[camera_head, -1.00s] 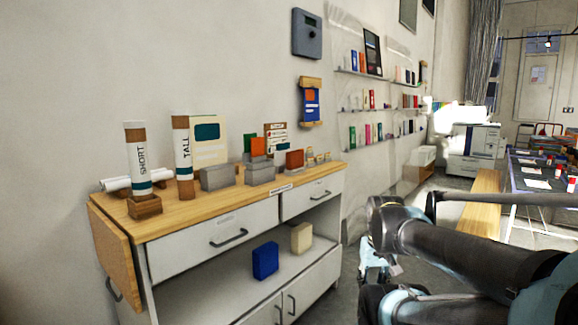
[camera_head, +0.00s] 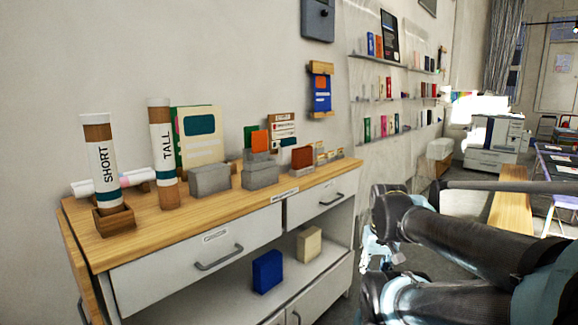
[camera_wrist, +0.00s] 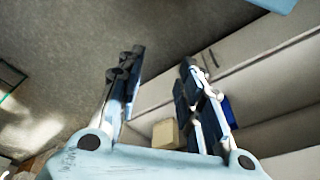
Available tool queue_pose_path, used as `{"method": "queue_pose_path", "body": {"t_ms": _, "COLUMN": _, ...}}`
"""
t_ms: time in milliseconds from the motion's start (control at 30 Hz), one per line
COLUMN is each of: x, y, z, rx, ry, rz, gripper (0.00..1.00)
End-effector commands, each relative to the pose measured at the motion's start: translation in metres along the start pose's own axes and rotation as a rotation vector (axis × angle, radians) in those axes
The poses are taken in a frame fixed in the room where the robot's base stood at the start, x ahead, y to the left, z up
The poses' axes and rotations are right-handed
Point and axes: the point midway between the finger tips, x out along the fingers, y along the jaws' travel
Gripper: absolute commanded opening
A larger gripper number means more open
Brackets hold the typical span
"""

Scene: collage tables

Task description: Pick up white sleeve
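Two upright brown tubes stand at the left end of the wooden cabinet top. One has a white sleeve printed SHORT (camera_head: 103,165) and sits in a small wooden base. The other has a white sleeve printed TALL (camera_head: 162,150). White rolls (camera_head: 82,188) lie behind them, partly hidden. I cannot tell which of these is the task's white sleeve. My gripper (camera_wrist: 157,78) is open and empty in the wrist view, over the floor and the cabinet front. In the head view it is low at right, away from the tubes and partly hidden by my arm.
The cabinet top (camera_head: 240,205) also holds grey blocks (camera_head: 210,179), cards and a cream board (camera_head: 196,125). A blue box (camera_head: 267,271) and a cream box (camera_head: 308,242) sit on the open shelf below. A wooden bench (camera_head: 512,200) stands at right.

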Motion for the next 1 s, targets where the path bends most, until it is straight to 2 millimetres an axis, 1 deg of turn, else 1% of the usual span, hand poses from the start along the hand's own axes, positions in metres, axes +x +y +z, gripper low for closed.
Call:
{"method": "queue_pose_path", "body": {"t_ms": 33, "x": 0.000, "y": 0.000, "z": 0.000, "rx": 0.002, "ry": 0.000, "rz": -0.001, "gripper": 0.47}}
{"method": "queue_pose_path", "body": {"t_ms": 67, "x": -0.005, "y": -0.001, "z": 0.004, "rx": 0.006, "ry": 0.010, "rz": -0.003, "gripper": 0.54}}
{"method": "queue_pose_path", "body": {"t_ms": 100, "x": -0.009, "y": -0.002, "z": 0.004, "rx": 0.019, "ry": 0.015, "rz": -0.010, "gripper": 0.63}}
{"method": "queue_pose_path", "body": {"t_ms": 133, "x": -0.011, "y": -0.004, "z": 0.002, "rx": 0.035, "ry": 0.017, "rz": -0.018, "gripper": 0.70}}
{"method": "queue_pose_path", "body": {"t_ms": 167, "x": -0.013, "y": -0.006, "z": -0.002, "rx": 0.055, "ry": 0.021, "rz": -0.028, "gripper": 0.76}}
{"method": "queue_pose_path", "body": {"t_ms": 200, "x": -0.018, "y": -0.012, "z": -0.010, "rx": 0.093, "ry": 0.026, "rz": -0.047, "gripper": 0.85}}
{"method": "queue_pose_path", "body": {"t_ms": 267, "x": -0.027, "y": -0.021, "z": -0.025, "rx": 0.170, "ry": 0.033, "rz": -0.086, "gripper": 0.99}}
{"method": "queue_pose_path", "body": {"t_ms": 367, "x": -0.048, "y": -0.038, "z": -0.059, "rx": 0.345, "ry": 0.044, "rz": -0.177, "gripper": 1.00}}
{"method": "queue_pose_path", "body": {"t_ms": 400, "x": -0.058, "y": -0.046, "z": -0.075, "rx": 0.425, "ry": 0.043, "rz": -0.220, "gripper": 1.00}}
{"method": "queue_pose_path", "body": {"t_ms": 467, "x": -0.072, "y": -0.058, "z": -0.100, "rx": 0.546, "ry": 0.040, "rz": -0.286, "gripper": 1.00}}
{"method": "queue_pose_path", "body": {"t_ms": 500, "x": -0.082, "y": -0.066, "z": -0.116, "rx": 0.627, "ry": 0.033, "rz": -0.331, "gripper": 1.00}}
{"method": "queue_pose_path", "body": {"t_ms": 567, "x": -0.096, "y": -0.076, "z": -0.141, "rx": 0.748, "ry": 0.019, "rz": -0.397, "gripper": 1.00}}
{"method": "queue_pose_path", "body": {"t_ms": 600, "x": -0.105, "y": -0.082, "z": -0.158, "rx": 0.828, "ry": 0.005, "rz": -0.441, "gripper": 1.00}}
{"method": "queue_pose_path", "body": {"t_ms": 667, "x": -0.119, "y": -0.091, "z": -0.185, "rx": 0.950, "ry": -0.020, "rz": -0.508, "gripper": 1.00}}
{"method": "queue_pose_path", "body": {"t_ms": 700, "x": -0.129, "y": -0.096, "z": -0.203, "rx": 1.030, "ry": -0.042, "rz": -0.553, "gripper": 1.00}}
{"method": "queue_pose_path", "body": {"t_ms": 767, "x": -0.143, "y": -0.104, "z": -0.230, "rx": 1.149, "ry": -0.079, "rz": -0.619, "gripper": 1.00}}
{"method": "queue_pose_path", "body": {"t_ms": 800, "x": -0.152, "y": -0.108, "z": -0.248, "rx": 1.228, "ry": -0.108, "rz": -0.664, "gripper": 1.00}}
{"method": "queue_pose_path", "body": {"t_ms": 867, "x": -0.165, "y": -0.114, "z": -0.276, "rx": 1.344, "ry": -0.157, "rz": -0.729, "gripper": 1.00}}
{"method": "queue_pose_path", "body": {"t_ms": 900, "x": -0.174, "y": -0.117, "z": -0.294, "rx": 1.421, "ry": -0.194, "rz": -0.772, "gripper": 1.00}}
{"method": "queue_pose_path", "body": {"t_ms": 967, "x": -0.187, "y": -0.121, "z": -0.322, "rx": 1.536, "ry": -0.255, "rz": -0.835, "gripper": 1.00}}
{"method": "queue_pose_path", "body": {"t_ms": 1000, "x": -0.196, "y": -0.123, "z": -0.341, "rx": 1.609, "ry": -0.300, "rz": -0.877, "gripper": 1.00}}
